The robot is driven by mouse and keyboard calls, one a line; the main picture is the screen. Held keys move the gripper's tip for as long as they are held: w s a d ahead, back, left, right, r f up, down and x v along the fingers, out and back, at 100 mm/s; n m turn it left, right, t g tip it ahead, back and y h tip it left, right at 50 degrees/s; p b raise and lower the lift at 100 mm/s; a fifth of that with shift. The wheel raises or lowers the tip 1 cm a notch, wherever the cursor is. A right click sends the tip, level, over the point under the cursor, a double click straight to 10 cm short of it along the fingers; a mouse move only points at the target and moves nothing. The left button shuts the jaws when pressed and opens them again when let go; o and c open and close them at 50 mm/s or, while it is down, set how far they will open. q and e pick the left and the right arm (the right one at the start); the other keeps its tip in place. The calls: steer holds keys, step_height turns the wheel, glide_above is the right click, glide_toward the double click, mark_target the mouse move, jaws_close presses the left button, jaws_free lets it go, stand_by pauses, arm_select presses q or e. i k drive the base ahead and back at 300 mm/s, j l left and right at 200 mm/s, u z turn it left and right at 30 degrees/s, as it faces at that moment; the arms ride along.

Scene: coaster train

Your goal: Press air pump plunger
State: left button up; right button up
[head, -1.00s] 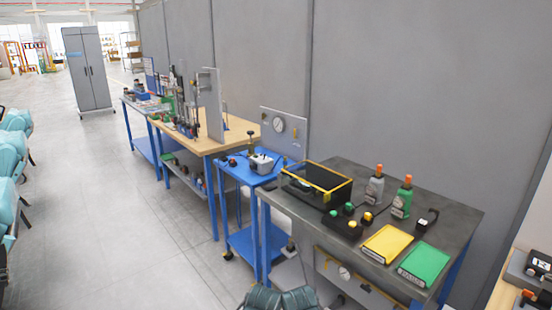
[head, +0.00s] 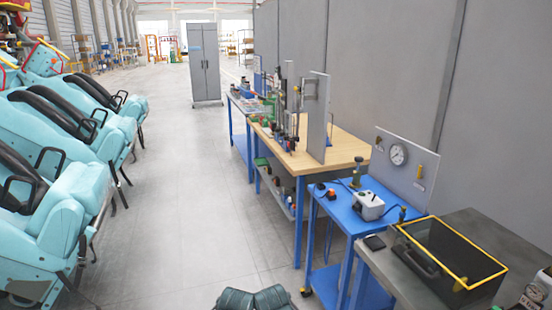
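A small grey-white unit (head: 368,206) sits on the blue cart (head: 338,214). Beside it, to the left, stands a small upright dark green piece with a knob (head: 356,173), which may be the pump plunger; it is too small to be sure. Neither of my grippers is in view. Only dark parts of my own body show at the bottom edge.
A wooden-topped bench (head: 338,146) stands beyond the cart. A dark table (head: 400,272) with a yellow-edged black box (head: 450,252) is at the lower right. Teal coaster seats (head: 60,210) line the left. The grey floor (head: 200,230) between is clear.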

mark_target(359, 160)
steer(key=i, duration=0.4)
steer(key=i+j, duration=0.15)
steer(key=i, duration=0.25)
steer(key=i+z, duration=0.4)
steer(key=i+j+z, duration=0.15)
steer(key=z, duration=0.2)
steer(key=i+j+z, duration=0.25)
steer(key=z, duration=0.15)
steer(key=i+j+z, duration=0.25)
steer(key=z, duration=0.15)
steer(key=i+j+z, duration=0.15)
steer(key=j, duration=0.15)
steer(key=i+j+z, duration=0.2)
steer(key=j+z, duration=0.15)
steer(key=j, duration=0.25)
